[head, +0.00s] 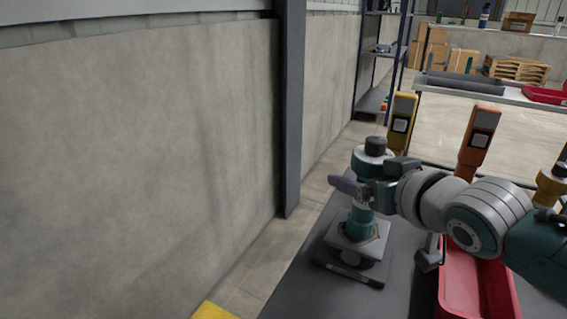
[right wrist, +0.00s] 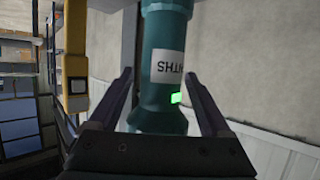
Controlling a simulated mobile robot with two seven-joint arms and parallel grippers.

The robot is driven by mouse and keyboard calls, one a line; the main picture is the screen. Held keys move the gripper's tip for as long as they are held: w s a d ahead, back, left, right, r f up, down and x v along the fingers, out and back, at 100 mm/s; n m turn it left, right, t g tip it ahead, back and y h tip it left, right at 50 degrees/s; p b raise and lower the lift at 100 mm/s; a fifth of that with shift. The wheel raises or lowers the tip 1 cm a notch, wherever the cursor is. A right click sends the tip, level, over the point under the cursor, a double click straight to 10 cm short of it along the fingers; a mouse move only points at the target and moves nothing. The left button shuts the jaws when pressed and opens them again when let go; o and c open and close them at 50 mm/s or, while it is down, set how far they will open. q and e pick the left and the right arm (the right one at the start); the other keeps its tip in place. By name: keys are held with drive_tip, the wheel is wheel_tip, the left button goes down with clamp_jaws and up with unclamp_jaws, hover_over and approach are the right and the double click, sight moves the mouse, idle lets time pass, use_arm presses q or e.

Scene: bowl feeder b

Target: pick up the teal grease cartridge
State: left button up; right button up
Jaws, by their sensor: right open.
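The teal grease cartridge (head: 362,222) stands upright with a black cap on a light square plate (head: 345,240) on the dark bench. In the right wrist view the cartridge (right wrist: 164,45) shows as a teal cylinder with a white lettered label and a small bright green patch. My right gripper (head: 352,188) is open at the cartridge's mid-height, with a dark finger in front of it. In the right wrist view its two fingers (right wrist: 161,78) lie either side of the cartridge, with gaps showing. My left gripper is out of view.
A red bin (head: 456,290) sits on the bench right of the plate, under my right arm. A yellow device (head: 401,122) and an orange device (head: 478,140) stand behind. A concrete wall (head: 140,150) and a dark post (head: 291,110) are at the left.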

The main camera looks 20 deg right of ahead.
drive_tip(key=shift+w+f, duration=0.1)
drive_tip(key=shift+w, duration=0.3)
drive_tip(key=shift+c, duration=0.2)
clamp_jaws()
idle(0.3)
